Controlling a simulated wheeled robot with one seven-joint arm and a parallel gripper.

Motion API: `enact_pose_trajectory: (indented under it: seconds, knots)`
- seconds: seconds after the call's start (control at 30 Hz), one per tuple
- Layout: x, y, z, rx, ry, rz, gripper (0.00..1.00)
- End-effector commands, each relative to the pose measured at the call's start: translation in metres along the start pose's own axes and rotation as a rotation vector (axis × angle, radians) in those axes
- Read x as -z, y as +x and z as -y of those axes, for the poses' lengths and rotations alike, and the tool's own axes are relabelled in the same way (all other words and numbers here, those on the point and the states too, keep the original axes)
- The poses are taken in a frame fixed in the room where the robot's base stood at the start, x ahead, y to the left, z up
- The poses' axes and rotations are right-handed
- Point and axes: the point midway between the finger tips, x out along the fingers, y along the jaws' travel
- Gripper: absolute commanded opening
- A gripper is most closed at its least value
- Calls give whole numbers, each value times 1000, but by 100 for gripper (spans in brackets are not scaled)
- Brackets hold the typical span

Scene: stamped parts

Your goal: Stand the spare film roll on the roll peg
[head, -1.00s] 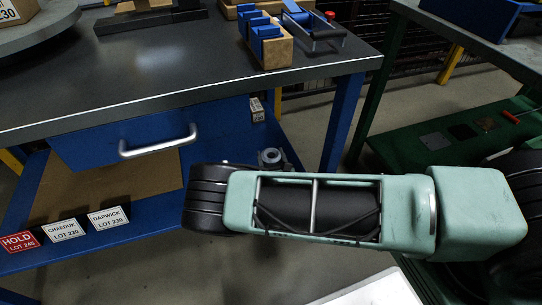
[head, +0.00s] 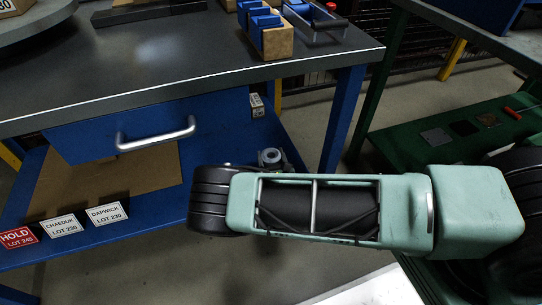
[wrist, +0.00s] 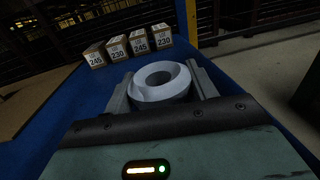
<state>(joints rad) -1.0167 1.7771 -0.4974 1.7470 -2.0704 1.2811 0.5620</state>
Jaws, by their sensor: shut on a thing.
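The film roll is a pale grey ring with a dark hole (wrist: 160,78), upright between the two fingers of my gripper (wrist: 160,86) in the wrist view. My gripper is shut on it. In the head view the roll (head: 269,157) shows small just beyond my arm, over the blue lower shelf of the bench. I cannot tell whether it touches the shelf. I cannot make out the roll peg in either view. My arm hides part of the shelf in the head view.
Several small boxes (wrist: 117,49) marked 245 and 230 stand in a row on the shelf beyond the roll. Lot signs (head: 106,215) stand at the shelf's left. The drawer (head: 150,124) and worktop (head: 180,60) overhang the shelf. A blue bench leg (head: 343,120) stands to the right.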

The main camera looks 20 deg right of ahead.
Motion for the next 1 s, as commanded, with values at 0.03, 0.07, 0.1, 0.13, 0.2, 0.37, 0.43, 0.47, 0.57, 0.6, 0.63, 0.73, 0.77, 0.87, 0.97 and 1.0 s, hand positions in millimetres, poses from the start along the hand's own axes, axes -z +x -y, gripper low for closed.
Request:
enact_pose_trajectory:
  seconds: [0.03,0.07,0.1,0.13,0.2,0.37,0.43,0.47,0.57,0.6,0.63,0.73,0.77,0.87,0.97,1.0]
  knots:
    - [1,0,0,0,0,1,30]
    - [2,0,0,0,0,1,30]
    - [1,0,0,0,0,1,68]
    - [1,0,0,0,0,1,76]
    - [1,0,0,0,0,1,82]
    - [1,0,0,0,0,0,82]
    - [1,-1,0,0,0,-1,82]
    - [1,-1,0,0,0,-1,82]
    - [0,-8,0,0,0,-1,82]
    - [0,-13,0,-1,0,-2,82]
    - [0,-18,0,-2,0,-2,82]
    - [-2,-37,0,-2,-2,-3,82]
    - [-2,-44,-1,-3,-2,-3,82]
    - [-2,-68,-1,-3,-3,-3,82]
    - [-2,-92,0,-4,-2,-2,82]
    - [-2,-102,-1,-3,-1,-3,82]
